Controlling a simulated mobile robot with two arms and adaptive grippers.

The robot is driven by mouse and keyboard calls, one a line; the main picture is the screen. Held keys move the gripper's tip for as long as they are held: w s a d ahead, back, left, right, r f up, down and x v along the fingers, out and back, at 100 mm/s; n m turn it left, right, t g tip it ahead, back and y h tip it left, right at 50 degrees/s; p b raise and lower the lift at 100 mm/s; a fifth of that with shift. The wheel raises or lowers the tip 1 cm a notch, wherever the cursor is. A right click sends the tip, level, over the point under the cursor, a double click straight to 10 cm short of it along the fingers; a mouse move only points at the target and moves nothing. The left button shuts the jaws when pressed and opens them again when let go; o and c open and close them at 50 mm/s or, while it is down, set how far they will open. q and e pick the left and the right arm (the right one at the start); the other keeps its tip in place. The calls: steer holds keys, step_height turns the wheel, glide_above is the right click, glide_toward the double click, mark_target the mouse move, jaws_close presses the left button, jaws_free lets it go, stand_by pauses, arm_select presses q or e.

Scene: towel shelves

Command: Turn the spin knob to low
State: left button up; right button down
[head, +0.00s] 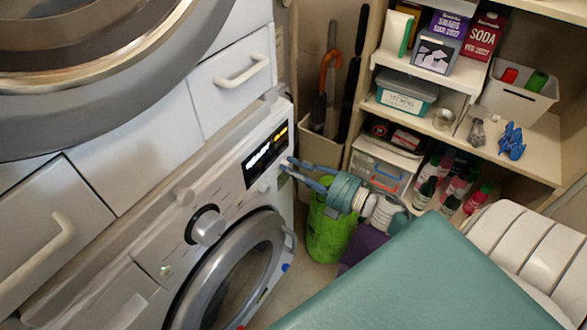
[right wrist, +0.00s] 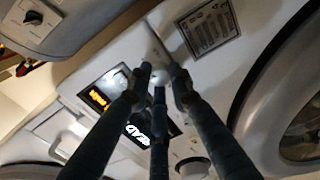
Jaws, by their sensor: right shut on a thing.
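The front-loading washer's control panel (head: 225,185) runs diagonally through the head view, with a lit display (head: 265,157) near its right end. My right gripper (head: 285,166) reaches from the right to the panel just beside the display. Its fingers are closed around a small pale knob, the spin knob (right wrist: 161,74), between the fingertips in the right wrist view. The fingers hide most of this knob, and its pointer and labels cannot be read. A large round dial (head: 207,227) and a small knob (head: 184,196) sit further left on the panel. My left gripper is not in view.
The round washer door (head: 235,275) is below the panel, and another machine's round door (head: 80,45) is above. A green bag (head: 330,228) stands on the floor beside the washer. Shelves (head: 545,150) with boxes, bins and bottles stand at the right.

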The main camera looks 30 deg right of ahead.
steer(key=shift+s+a, duration=0.1)
steer(key=shift+a, duration=0.15)
steer(key=c, duration=1.6)
jaws_free()
steer(key=shift+o, duration=0.2)
steer(key=v, duration=1.2)
